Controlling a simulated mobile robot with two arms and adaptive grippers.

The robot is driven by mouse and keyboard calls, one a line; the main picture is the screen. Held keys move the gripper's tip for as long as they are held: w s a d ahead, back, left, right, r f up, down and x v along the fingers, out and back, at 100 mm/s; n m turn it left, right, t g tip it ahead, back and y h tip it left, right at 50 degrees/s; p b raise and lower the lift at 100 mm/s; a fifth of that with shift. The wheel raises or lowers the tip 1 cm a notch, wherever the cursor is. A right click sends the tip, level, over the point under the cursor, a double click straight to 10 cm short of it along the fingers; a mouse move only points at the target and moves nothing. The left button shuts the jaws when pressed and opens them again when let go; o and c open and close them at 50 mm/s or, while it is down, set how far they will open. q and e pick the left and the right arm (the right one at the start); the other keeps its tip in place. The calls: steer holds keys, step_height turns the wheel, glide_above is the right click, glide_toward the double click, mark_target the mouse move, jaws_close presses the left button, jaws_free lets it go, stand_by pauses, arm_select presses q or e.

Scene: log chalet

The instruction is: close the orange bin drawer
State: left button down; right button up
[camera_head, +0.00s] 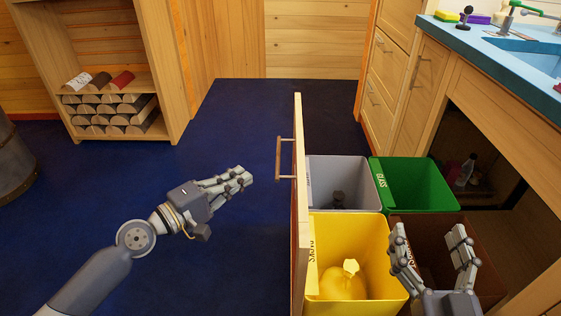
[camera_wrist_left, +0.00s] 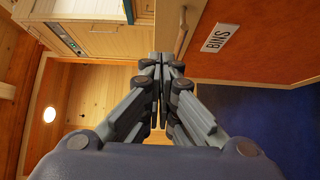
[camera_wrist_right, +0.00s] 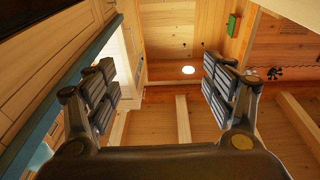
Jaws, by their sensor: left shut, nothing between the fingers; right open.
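The bin drawer stands pulled out from the counter; its upright wooden front (camera_head: 299,200) is seen nearly edge-on in the head view. Its bar handle (camera_head: 284,158) faces left. In the left wrist view the orange-brown front (camera_wrist_left: 270,55) carries a BINS label (camera_wrist_left: 222,37), with the handle (camera_wrist_left: 182,32) beside it. My left gripper (camera_head: 246,176) is shut and empty, left of the front and a little apart from the handle in the head view; it also shows in the left wrist view (camera_wrist_left: 162,60). My right gripper (camera_head: 428,230) is open and empty, over the brown bin.
The drawer holds a grey bin (camera_head: 342,170), a green bin (camera_head: 418,185), a yellow bin (camera_head: 375,240) with a yellow bag, and a brown bin (camera_head: 430,233). The blue-topped counter (camera_head: 500,62) is at right. The blue floor (camera_head: 235,120) left of the drawer is clear.

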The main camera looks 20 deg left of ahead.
mark_target(276, 172)
arm_select(q)
steer(key=x, duration=0.3)
steer(key=d+p+x, duration=0.1)
steer(key=x, duration=0.2)
steer(key=s+d+p+x, duration=0.1)
steer(key=x, duration=0.2)
steer(key=shift+w+d, duration=0.15)
steer(key=shift+w, duration=0.05)
steer(key=shift+w+d, duration=0.15)
steer(key=shift+d, duration=0.25)
arm_select(e)
step_height(276, 172, down, 10)
steer(key=s+d+g+h, duration=0.1)
steer(key=d+g+h, duration=0.1)
steer(key=g, duration=0.4)
steer(key=shift+s+f, duration=0.15)
steer(key=shift+s, duration=0.25)
arm_select(q)
steer(key=shift+f, duration=0.1)
